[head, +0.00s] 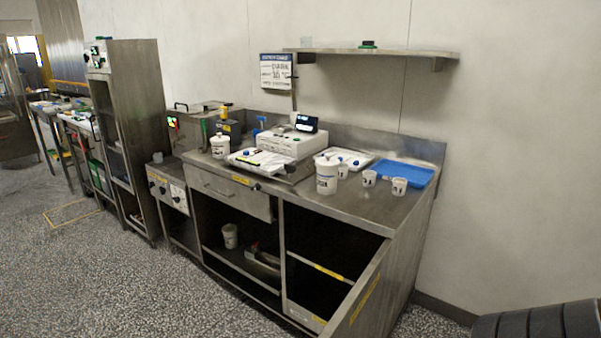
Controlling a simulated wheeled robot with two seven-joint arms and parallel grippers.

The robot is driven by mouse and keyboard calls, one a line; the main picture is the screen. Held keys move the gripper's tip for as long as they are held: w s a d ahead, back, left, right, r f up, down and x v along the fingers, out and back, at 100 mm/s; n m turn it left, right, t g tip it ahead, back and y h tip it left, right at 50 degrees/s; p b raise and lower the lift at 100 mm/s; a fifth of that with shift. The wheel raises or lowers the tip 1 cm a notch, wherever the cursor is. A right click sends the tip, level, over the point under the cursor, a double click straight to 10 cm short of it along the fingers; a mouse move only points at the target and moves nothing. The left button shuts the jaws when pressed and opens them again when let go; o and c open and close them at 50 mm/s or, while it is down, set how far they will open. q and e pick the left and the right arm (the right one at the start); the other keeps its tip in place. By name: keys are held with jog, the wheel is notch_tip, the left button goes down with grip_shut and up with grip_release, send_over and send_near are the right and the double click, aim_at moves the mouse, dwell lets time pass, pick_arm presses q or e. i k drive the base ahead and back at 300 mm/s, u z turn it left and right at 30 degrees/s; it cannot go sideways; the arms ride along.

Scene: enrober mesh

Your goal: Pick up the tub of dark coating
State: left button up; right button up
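A white lidded tub (327,178) with a dark label stands upright near the front edge of the steel counter (352,200), right of the white machine. A second white lidded tub (220,147) stands on the counter further left. A third pale tub (230,236) is on the lower shelf inside the open cabinet. The labels are too small to read surely, so I cannot tell which tub holds the dark coating. Neither of my grippers is in view.
A white machine (291,144) stands mid-counter. Small cups (399,187) and a blue tray (404,173) are at the right. A wall shelf (390,52) hangs above. The speckled floor at left is clear.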

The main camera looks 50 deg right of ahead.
aim_at(327, 179)
jog(key=i, duration=2.2)
jog(key=z, duration=2.95)
jog(key=i, duration=0.15)
jog(key=z, duration=0.2)
